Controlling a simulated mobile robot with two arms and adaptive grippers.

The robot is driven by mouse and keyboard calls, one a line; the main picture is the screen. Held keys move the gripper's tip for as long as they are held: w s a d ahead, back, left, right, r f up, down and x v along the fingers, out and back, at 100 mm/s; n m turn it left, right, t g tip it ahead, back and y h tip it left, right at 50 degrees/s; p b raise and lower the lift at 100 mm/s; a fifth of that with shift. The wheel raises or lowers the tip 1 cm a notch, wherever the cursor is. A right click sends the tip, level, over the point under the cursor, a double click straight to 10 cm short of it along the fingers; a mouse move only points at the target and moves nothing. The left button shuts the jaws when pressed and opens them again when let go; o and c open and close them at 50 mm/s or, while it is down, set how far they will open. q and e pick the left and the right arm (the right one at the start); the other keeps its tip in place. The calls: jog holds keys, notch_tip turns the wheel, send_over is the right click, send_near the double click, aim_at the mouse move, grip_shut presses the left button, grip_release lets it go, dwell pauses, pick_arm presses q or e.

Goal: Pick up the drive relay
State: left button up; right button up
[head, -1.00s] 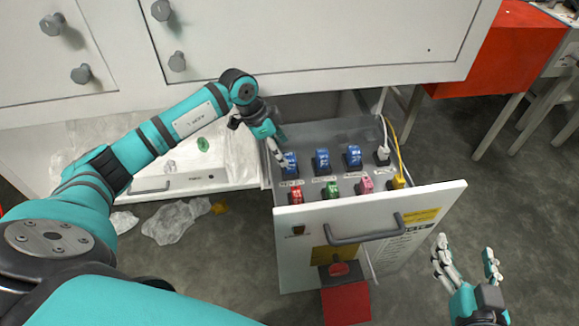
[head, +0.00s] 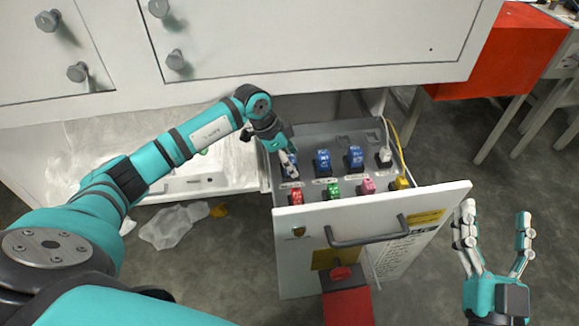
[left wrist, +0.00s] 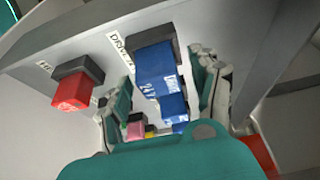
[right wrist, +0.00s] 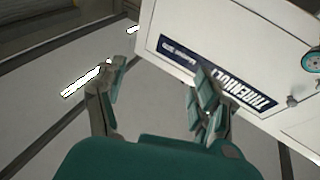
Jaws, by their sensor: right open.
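The drive relay is a blue block (left wrist: 155,72) on a dark base, with a label reading "DRIVE" beside it in the left wrist view. In the head view it is the leftmost of three blue relays in the open drawer and is largely covered by my left gripper (head: 287,165). My left gripper points down over it. In the left wrist view its fingers lie on either side of the relay, with gaps showing, so it looks open. My right gripper (head: 495,212) is open and empty, right of the drawer front.
Two more blue relays (head: 323,160) (head: 356,157) stand to the right. Red (head: 296,198), green (head: 333,190), pink (head: 368,186) and yellow (head: 401,182) pieces line the front, near a white plug (head: 385,155). The drawer front (head: 440,195) rises before them.

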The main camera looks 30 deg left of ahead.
pick_arm(q)
jog(key=c, duration=1.1)
jog(key=shift+c, duration=0.2)
jog(key=shift+r, duration=0.15)
